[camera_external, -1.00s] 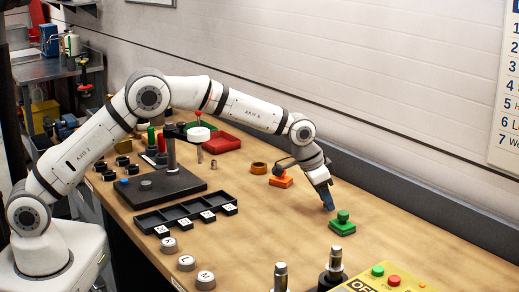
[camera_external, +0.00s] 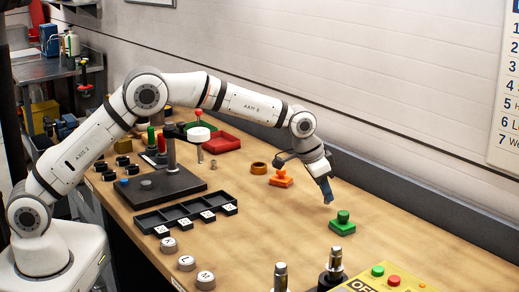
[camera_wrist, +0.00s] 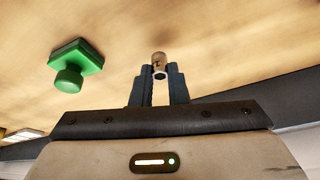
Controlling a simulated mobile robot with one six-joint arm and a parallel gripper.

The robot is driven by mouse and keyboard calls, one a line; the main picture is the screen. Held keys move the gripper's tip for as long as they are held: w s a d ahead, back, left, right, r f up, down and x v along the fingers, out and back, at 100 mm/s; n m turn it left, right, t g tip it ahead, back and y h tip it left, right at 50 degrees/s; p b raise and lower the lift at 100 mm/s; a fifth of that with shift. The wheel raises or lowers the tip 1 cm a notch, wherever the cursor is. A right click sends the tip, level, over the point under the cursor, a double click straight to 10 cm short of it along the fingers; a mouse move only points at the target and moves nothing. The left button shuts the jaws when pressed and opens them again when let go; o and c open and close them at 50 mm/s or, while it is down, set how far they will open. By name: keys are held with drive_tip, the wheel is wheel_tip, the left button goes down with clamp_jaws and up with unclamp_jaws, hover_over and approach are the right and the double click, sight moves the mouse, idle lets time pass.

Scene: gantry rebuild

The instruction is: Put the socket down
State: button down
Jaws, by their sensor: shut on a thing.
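The socket (camera_wrist: 159,61) is a small tan-metal cylinder with a dark mark on its side. In the wrist view it stands between the fingertips of my gripper (camera_wrist: 161,76), which is shut on it. In the external view my gripper (camera_external: 328,197) points down above the bench, behind and slightly left of the green knobbed block. The socket itself cannot be made out there. Whether it touches the bench is hard to tell.
The green block (camera_external: 342,224) stands close to my gripper; it also shows in the wrist view (camera_wrist: 77,63). A black compartment tray (camera_external: 180,215) is to the left. Bench between tray and green block is clear.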

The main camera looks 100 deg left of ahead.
wheel_tip(320, 180, up, 8)
drive_tip(key=shift+s, duration=0.1)
drive_tip(key=s+a+f+n+g+y, duration=0.1)
drive_tip(key=s+a+n+g, duration=0.1)
drive_tip(key=s+a+n, duration=0.55)
drive_tip(key=s+a+n+g+y, duration=0.15)
drive_tip(key=s+n, duration=0.25)
drive_tip(key=s, duration=0.7)
drive_tip(key=s+a+f+n+g, duration=0.1)
drive_tip(key=s+a+n+g, duration=0.1)
drive_tip(key=s+a+n, duration=0.5)
drive_tip(key=shift+m, duration=0.85)
drive_tip(key=f, duration=0.2)
drive_tip(key=s+d+f, duration=0.1)
drive_tip(key=f, duration=0.2)
drive_tip(key=s+d+f+p, duration=0.1)
drive_tip(key=f, duration=0.1)
drive_tip(key=shift+d+f, duration=0.15)
drive_tip(key=shift+f, duration=0.25)
drive_tip(key=shift+f, duration=0.1)
drive_tip(key=c, duration=1.4)
unclamp_jaws()
